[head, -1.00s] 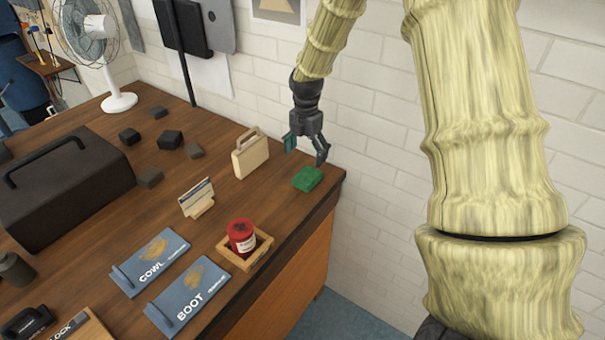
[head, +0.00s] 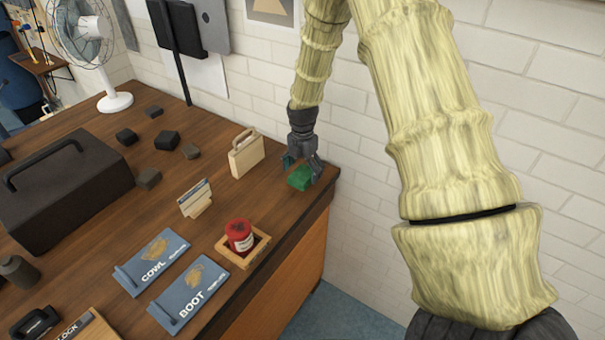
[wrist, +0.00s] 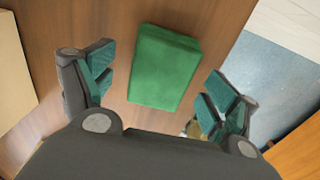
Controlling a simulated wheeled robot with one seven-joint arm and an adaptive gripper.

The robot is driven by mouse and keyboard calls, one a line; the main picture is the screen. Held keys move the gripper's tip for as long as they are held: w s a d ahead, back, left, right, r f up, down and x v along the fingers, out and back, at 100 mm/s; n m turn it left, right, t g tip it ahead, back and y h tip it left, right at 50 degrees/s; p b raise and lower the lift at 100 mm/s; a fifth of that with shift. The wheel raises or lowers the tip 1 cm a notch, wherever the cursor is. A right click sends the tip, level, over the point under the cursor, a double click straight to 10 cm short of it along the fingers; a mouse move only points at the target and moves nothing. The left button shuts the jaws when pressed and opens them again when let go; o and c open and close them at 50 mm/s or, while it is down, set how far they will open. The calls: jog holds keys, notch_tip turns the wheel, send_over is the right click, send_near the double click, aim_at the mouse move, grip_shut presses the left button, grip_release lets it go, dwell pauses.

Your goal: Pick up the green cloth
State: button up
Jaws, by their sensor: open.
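The green cloth (head: 299,178) is a folded block near the back right corner of the wooden desk. It also shows in the wrist view (wrist: 165,68), lying between my fingers and a little beyond them. My gripper (head: 301,168) is open just above the cloth, with its fingers pointing down. In the wrist view my gripper (wrist: 158,100) has one finger to each side of the cloth, and neither appears to touch it. In the head view my fingers hide part of the cloth.
A pale wooden handled block (head: 246,155) stands to the left of the cloth. A red canister (head: 239,236) sits in a wooden tray (head: 258,250) nearer the front. A white brick wall (head: 370,190) is behind; the desk edge is close on the right.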

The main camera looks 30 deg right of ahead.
jog(key=shift+f, duration=0.85)
jog(key=c, duration=1.1)
jog(key=shift+r, duration=0.1)
jog(key=shift+r+b, duration=0.4)
jog(key=shift+r, duration=0.25)
jog(key=shift+s+a+r+b, duration=0.15)
jog(key=shift+s+r+b, duration=0.1)
jog(key=shift+r+b, duration=0.2)
jog(key=shift+s+a+r+b, duration=0.1)
jog(key=shift+s+r+b, duration=0.15)
jog(key=shift+r, duration=0.25)
jog(key=s+a+b, duration=0.1)
jog(key=s+a, duration=0.1)
jog(key=s, duration=0.2)
jog(key=s+a+r+b, duration=0.1)
jog(key=s+a+b, duration=0.1)
jog(key=s, duration=0.3)
jog(key=s+a+b, duration=0.1)
jog(key=s+a, duration=0.1)
jog(key=s, duration=0.2)
jog(key=shift+s+a+r+b, duration=0.25)
jog(key=shift+a+r+b, duration=0.05)
jog(key=shift+r+b, duration=0.05)
